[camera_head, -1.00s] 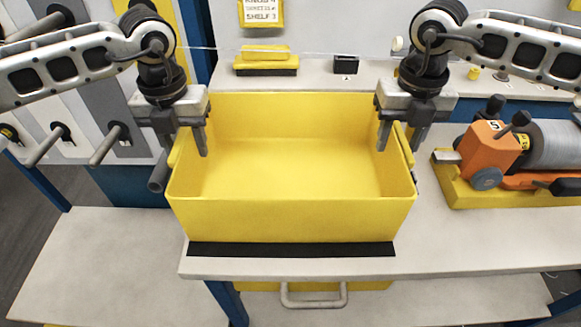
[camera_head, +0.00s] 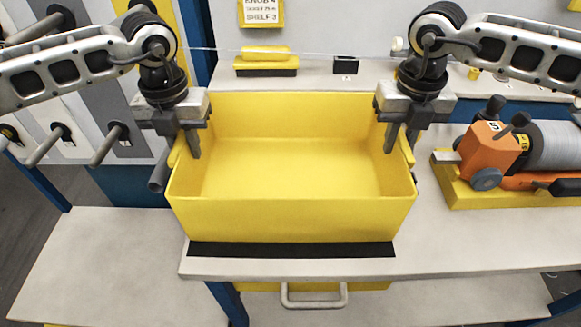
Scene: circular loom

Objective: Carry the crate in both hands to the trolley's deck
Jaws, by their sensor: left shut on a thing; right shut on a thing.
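The yellow crate (camera_head: 290,219) is open-topped and looks empty. It stands level on or just over the pale bench (camera_head: 215,263), behind a black strip; I cannot tell whether its bottom touches. My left gripper (camera_head: 184,148) is shut on the crate's left side wall, with one finger inside and the other outside. My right gripper (camera_head: 400,144) is shut on the right side wall in the same way. The outer fingers are partly hidden. I cannot make out the trolley's deck for certain.
A black strip (camera_head: 290,250) lies along the bench's front edge. An orange device with a grey roll (camera_head: 495,150) sits on a yellow base at the right. A yellow block (camera_head: 265,62) and a small black box (camera_head: 346,65) stand behind the crate. Pegs (camera_head: 48,146) stick out at the left.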

